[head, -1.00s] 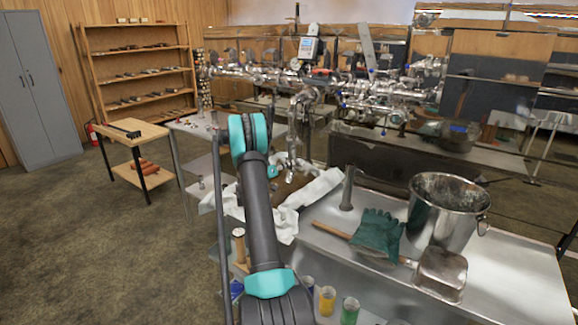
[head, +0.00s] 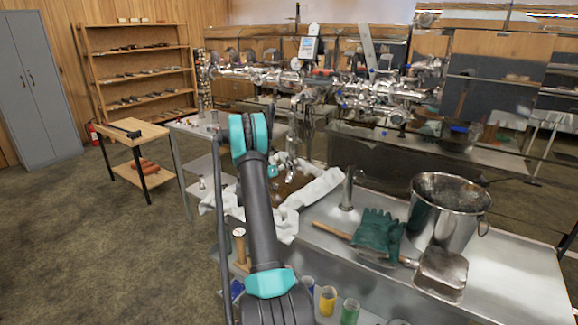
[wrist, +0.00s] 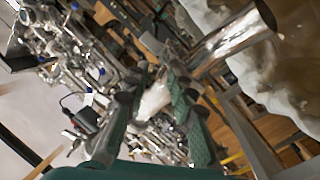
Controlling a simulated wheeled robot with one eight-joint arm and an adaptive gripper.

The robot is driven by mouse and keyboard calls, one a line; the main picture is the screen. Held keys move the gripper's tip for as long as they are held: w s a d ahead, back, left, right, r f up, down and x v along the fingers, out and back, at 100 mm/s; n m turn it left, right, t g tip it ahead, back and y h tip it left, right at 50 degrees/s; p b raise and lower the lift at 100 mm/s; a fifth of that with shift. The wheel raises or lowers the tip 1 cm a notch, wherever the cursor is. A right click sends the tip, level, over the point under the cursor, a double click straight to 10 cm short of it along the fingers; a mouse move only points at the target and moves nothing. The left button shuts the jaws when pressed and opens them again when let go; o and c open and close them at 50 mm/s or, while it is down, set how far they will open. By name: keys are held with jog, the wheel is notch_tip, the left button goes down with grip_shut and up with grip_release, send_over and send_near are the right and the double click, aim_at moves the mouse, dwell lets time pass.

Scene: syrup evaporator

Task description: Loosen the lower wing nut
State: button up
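The steel pipework (head: 345,88) of the evaporator, with several valves and fittings, runs across the back in the head view. It fills the left of the wrist view (wrist: 75,75), tilted. I cannot single out the lower wing nut in either view. My gripper (wrist: 158,105) shows in the wrist view with its two dark green padded fingers apart. A pale, blurred patch shows between them, and I cannot tell what it is or whether anything touches. In the head view my arm hides most of the gripper area. A chrome pipe (wrist: 235,40) crosses the wrist view's upper right.
White cloth (head: 318,189) lies behind my arm. Several colored cans (head: 328,299) stand at the front. The floor at left is open.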

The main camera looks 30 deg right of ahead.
jog(key=s+a, duration=0.1)
jog(key=a, duration=0.6)
jog(key=shift+a, duration=0.4)
jog(key=shift+a, duration=0.35)
jog(key=shift+c, duration=1.3)
jog(key=a, duration=0.2)
jog(key=s+a, duration=0.1)
jog(key=a, duration=0.2)
jog(key=s+a+f, duration=0.1)
jog(key=a, duration=0.2)
jog(key=shift+s+a+f, duration=0.1)
jog(key=shift+s+a, duration=0.05)
jog(key=shift+a, duration=0.1)
jog(key=d, duration=0.5)
jog(key=w+d, duration=0.1)
jog(key=d, duration=0.5)
jog(key=w+d, duration=0.1)
jog(key=d, duration=0.5)
jog(key=shift+w, duration=0.25)
grip_shut()
